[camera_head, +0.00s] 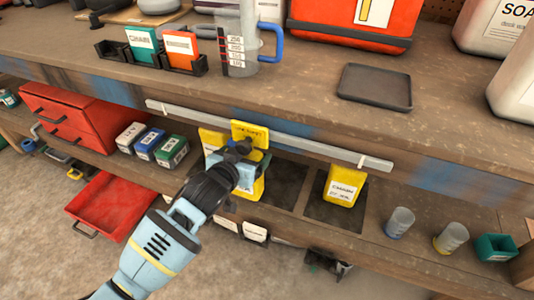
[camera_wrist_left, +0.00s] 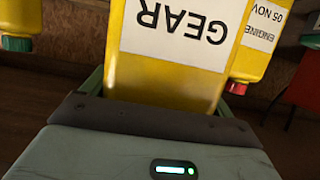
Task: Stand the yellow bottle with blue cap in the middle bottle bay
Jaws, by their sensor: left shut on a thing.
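My left gripper (camera_head: 240,158) is shut on a yellow bottle (camera_head: 258,187) under the front of the workbench. In the left wrist view this bottle (camera_wrist_left: 170,75) fills the middle, with an upside-down GEAR label; its cap is hidden. In the head view the held bottle is at the left side of the dark, empty-looking middle bay (camera_head: 285,184). I cannot tell whether its base touches the shelf. One yellow bottle (camera_head: 212,140) stands to its left; another (camera_head: 343,185) stands in the right bay. The wrist view shows their red cap (camera_wrist_left: 236,87) and green cap (camera_wrist_left: 16,43).
Small labelled boxes (camera_head: 150,142) and a red drawer unit (camera_head: 75,120) are at left. Cups (camera_head: 399,222) and a teal bin (camera_head: 494,247) are at right.

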